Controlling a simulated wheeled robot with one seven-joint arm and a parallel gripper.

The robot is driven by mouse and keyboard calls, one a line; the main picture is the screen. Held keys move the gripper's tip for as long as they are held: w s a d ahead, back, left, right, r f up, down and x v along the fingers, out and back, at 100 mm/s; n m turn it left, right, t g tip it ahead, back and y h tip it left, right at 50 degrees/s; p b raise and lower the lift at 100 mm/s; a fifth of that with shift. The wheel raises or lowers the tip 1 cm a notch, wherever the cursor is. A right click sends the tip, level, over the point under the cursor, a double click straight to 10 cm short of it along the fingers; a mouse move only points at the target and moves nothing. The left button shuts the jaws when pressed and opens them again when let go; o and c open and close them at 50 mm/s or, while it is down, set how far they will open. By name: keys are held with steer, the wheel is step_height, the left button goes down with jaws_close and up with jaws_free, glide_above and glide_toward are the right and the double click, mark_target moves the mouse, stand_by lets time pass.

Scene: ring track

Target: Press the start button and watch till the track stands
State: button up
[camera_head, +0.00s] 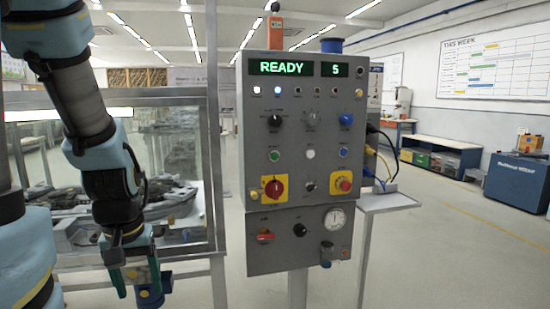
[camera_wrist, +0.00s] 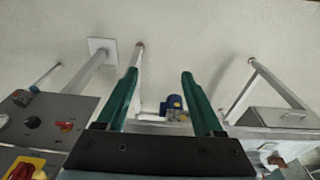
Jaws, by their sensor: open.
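The grey control panel (camera_head: 305,130) stands upright in the middle of the head view. Its green displays read READY (camera_head: 283,67) and 5 (camera_head: 334,69). A green button (camera_head: 274,156), a white button (camera_head: 310,154) and a blue button (camera_head: 343,152) sit in one row; their labels are too small to read. The track (camera_head: 170,198) lies partly visible inside a glazed case left of the panel; my arm hides part of it. My gripper (camera_head: 137,284) points down left of the panel, open and empty, apart from every button. Its green fingers (camera_wrist: 160,75) show spread in the wrist view.
A red rotary switch (camera_head: 274,188) and a red mushroom button (camera_head: 343,182) sit on yellow plates below the buttons. The glazed case's grey post (camera_head: 213,150) stands between my arm and the panel. A small shelf (camera_head: 388,202) juts out right of the panel.

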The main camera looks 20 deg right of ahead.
jaws_close()
stand_by(0.3)
stand_by(1.1)
